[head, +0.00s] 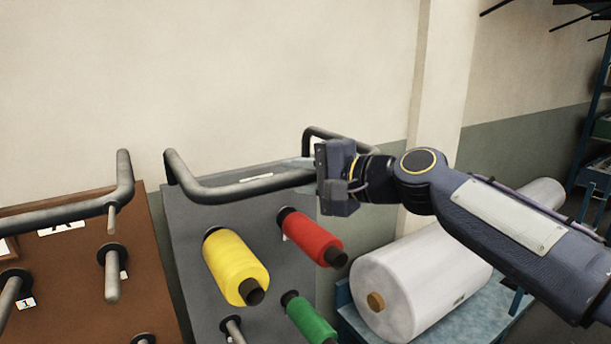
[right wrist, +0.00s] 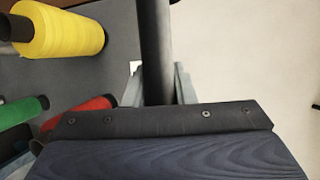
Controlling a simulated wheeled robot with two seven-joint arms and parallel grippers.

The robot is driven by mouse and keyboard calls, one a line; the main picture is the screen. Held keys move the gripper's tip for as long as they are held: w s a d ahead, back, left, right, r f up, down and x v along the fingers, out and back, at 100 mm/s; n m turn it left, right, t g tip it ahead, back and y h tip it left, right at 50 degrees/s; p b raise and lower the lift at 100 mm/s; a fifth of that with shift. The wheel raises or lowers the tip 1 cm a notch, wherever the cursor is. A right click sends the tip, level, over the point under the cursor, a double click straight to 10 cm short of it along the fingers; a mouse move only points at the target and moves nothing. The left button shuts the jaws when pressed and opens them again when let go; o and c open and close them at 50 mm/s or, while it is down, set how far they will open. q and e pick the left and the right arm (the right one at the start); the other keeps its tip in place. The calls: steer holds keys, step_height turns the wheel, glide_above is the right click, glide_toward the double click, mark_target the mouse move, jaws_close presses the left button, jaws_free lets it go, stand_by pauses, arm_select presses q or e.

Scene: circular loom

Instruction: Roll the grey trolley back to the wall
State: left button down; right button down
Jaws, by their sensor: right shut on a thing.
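The grey trolley (head: 192,240) stands in the middle of the head view, close to the wall. It carries a yellow spool (head: 235,266), a red spool (head: 310,236) and a green spool (head: 308,318) on its pegs. A dark handle bar (head: 225,190) runs across its top. My right gripper (head: 312,172) is shut on the right part of this bar. In the right wrist view the bar (right wrist: 156,50) runs down between the fingers, and the fingertips are partly hidden. My left gripper is not in view.
A brown trolley (head: 75,270) with bare pegs and its own handle stands close on the left. On the right, a large white roll (head: 420,280) lies on a blue stand (head: 490,318). The wall (head: 250,80) is behind, with a pillar (head: 440,100). Blue shelving (head: 590,140) stands far right.

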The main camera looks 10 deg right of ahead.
steer(key=w, duration=0.1)
steer(key=w+a, duration=0.1)
steer(key=w, duration=0.1)
steer(key=w+a, duration=0.1)
steer(key=w, duration=0.1)
steer(key=shift+w+r+p, duration=0.1)
steer(key=shift+w+p, duration=0.05)
steer(key=shift+p, duration=0.25)
steer(key=c, duration=1.6)
jaws_free()
steer(key=shift+c, duration=0.2)
steer(key=o, duration=0.4)
steer(key=shift+w+a, duration=0.15)
steer(key=shift+w, duration=0.05)
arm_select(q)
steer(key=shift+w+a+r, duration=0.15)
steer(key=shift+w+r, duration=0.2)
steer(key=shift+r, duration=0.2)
arm_select(e)
steer(key=shift+o, duration=0.2)
steer(key=shift+s, duration=0.1)
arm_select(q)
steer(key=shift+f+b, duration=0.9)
arm_select(e)
steer(key=shift+v, duration=3.95)
